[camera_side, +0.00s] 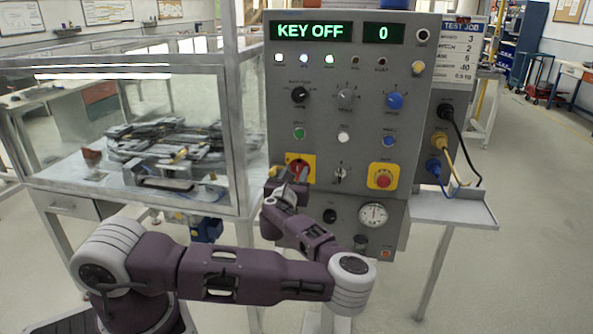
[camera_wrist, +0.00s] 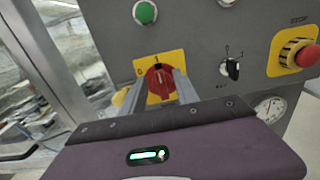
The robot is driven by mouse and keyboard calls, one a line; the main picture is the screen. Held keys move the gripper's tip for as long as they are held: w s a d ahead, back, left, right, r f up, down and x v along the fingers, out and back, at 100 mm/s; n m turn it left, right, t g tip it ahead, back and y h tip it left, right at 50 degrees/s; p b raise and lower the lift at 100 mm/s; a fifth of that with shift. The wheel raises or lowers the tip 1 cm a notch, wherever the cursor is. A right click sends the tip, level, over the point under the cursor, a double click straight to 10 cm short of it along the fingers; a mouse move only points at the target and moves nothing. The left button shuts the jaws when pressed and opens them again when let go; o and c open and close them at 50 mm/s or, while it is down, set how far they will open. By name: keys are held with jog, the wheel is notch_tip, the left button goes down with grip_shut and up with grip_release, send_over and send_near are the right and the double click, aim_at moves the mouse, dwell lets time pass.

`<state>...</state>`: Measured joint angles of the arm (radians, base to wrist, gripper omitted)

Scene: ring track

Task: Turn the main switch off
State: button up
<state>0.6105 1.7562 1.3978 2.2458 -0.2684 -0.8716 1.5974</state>
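The main switch is a red rotary knob on a yellow plate, at the lower left of the grey panel in the side view (camera_side: 301,165). It shows in the wrist view (camera_wrist: 160,79) with marks around it. My gripper (camera_side: 294,174) is in front of it, partly covering it. In the wrist view my gripper's two fingers (camera_wrist: 160,84) are apart and reach toward the panel, one on each side of the red knob. They do not look closed on it; contact cannot be made out. The knob's exact setting is hard to read.
The display (camera_side: 310,31) reads KEY OFF, and another (camera_side: 384,33) reads 0. Right of the switch are a black key switch (camera_side: 340,175) and a red emergency button (camera_side: 383,179). A glass-walled case (camera_side: 120,130) stands left of the panel. Cables (camera_side: 455,160) hang at the right.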

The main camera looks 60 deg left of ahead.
jog(key=shift+x, duration=1.15)
grip_shut()
